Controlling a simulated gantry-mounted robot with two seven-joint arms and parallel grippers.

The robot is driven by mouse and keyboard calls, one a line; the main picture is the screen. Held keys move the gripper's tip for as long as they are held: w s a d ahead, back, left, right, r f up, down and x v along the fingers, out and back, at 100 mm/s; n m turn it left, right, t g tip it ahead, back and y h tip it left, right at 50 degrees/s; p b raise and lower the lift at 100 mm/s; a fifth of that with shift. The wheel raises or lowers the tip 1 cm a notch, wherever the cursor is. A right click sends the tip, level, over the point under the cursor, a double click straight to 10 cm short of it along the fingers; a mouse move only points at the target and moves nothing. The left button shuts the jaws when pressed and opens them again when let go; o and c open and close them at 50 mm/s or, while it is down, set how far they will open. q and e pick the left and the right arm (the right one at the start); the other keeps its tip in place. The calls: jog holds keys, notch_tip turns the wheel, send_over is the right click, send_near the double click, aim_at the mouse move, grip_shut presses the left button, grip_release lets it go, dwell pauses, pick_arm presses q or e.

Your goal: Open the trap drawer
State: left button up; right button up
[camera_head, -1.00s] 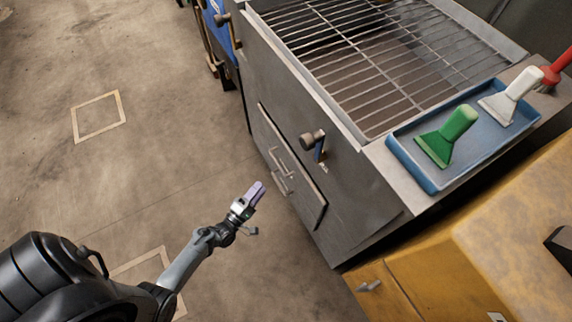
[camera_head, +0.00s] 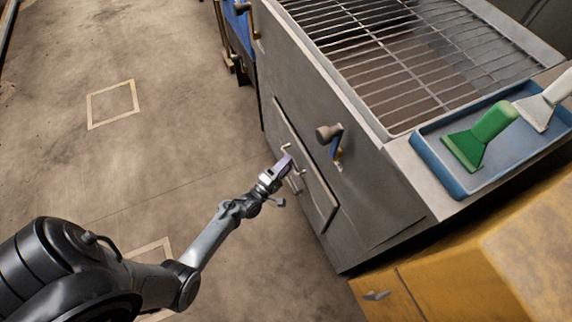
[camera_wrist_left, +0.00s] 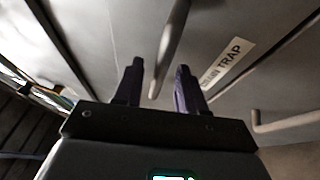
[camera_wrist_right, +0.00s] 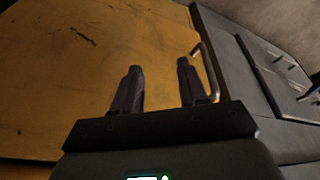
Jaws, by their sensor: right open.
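The trap drawer's flat grey front (camera_head: 317,192) sits low on the side of the grill and looks closed. A label ending in "TRAP" (camera_wrist_left: 228,63) shows in the left wrist view. My left gripper (camera_head: 284,163) is right at the drawer front, partly hiding its handles. In the left wrist view its purple fingers (camera_wrist_left: 159,78) are open, and a grey handle bar (camera_wrist_left: 174,38) appears between them. I cannot tell whether they touch it. A second bar (camera_wrist_left: 285,123) lies to the right. My right gripper (camera_wrist_right: 160,88) is open and empty, facing a yellow cabinet (camera_wrist_right: 70,70).
The grill (camera_head: 300,85) has a wire grate (camera_head: 410,65) on top and a crank knob (camera_head: 328,133) above the drawer. A blue tray (camera_head: 440,170) holds a green scraper (camera_head: 482,136) and a white scraper (camera_head: 545,103). Open floor (camera_head: 150,170) lies to the left.

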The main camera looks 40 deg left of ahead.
pick_arm(q)
jog(key=shift+a, duration=0.1)
grip_shut()
jog(key=shift+s, duration=0.1)
dwell(0.3)
